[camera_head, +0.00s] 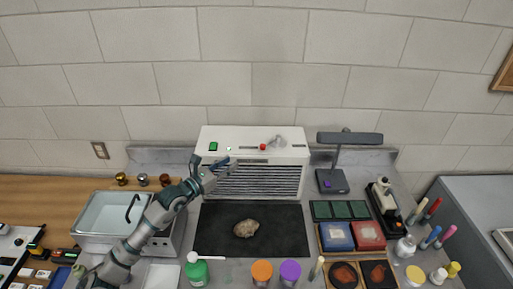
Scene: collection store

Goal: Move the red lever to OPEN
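A white box-shaped unit (293,155) with a slatted front stands against the back wall. On its top face a small red knob (263,147), which looks like the red lever's handle, sits by a dark slot (248,148), at the slot's right end. Any OPEN label is too small to read. My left gripper (229,164) is in front of the unit's upper left part, left of the red knob and apart from it. Its fingers look spread, with nothing between them. My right gripper is not in view.
A green switch (213,146) is at the unit's top left. A brown stone (246,228) lies on a black mat (284,243) in front. A dark lamp (349,139) stands to the right. A metal basin (99,214) is at left. Several jars line the front.

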